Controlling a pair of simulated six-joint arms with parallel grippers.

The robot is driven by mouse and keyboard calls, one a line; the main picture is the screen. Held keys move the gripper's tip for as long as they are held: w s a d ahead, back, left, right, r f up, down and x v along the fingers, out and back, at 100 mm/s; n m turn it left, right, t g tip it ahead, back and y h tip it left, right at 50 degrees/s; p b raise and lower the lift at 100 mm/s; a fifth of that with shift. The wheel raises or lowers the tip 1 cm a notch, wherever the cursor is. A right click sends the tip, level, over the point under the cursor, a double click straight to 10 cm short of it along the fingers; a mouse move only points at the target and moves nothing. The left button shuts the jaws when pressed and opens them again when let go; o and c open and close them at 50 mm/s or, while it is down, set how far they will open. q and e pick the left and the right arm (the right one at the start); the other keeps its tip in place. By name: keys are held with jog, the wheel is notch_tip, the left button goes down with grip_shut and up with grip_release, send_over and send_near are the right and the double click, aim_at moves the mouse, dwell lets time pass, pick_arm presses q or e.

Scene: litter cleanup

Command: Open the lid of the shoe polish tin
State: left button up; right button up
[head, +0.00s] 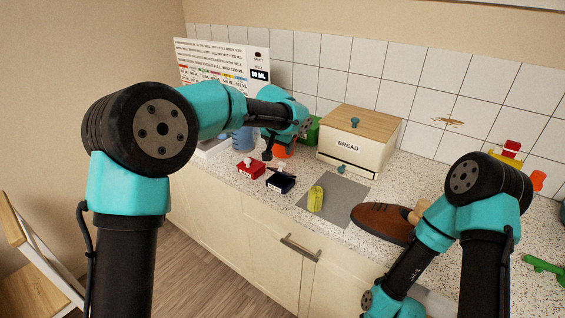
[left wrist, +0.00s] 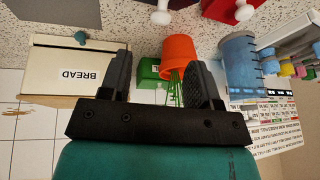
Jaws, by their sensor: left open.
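Two small boxy tins with pale knobs stand on the counter in the head view: a red tin (head: 250,168) and a dark navy tin (head: 281,181). I cannot tell for sure which is the shoe polish tin. In the left wrist view the red tin (left wrist: 228,9) and the navy tin (left wrist: 85,11) are cut off at the top edge. My left gripper (head: 268,148) is behind and above them in the head view, apart from both. In the left wrist view my left gripper (left wrist: 161,84) is open, with nothing held. My right gripper is out of view.
A bread box (head: 354,150) stands behind a grey mat (head: 346,197) bearing a yellow object (head: 316,198). A brown shoe (head: 383,222) lies to the right. An orange cup (left wrist: 178,52), green box (left wrist: 149,73) and blue jug (left wrist: 241,62) are near my left gripper.

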pick_arm(q)
jog(key=x, duration=1)
jog(key=shift+w+f, duration=0.1)
grip_shut()
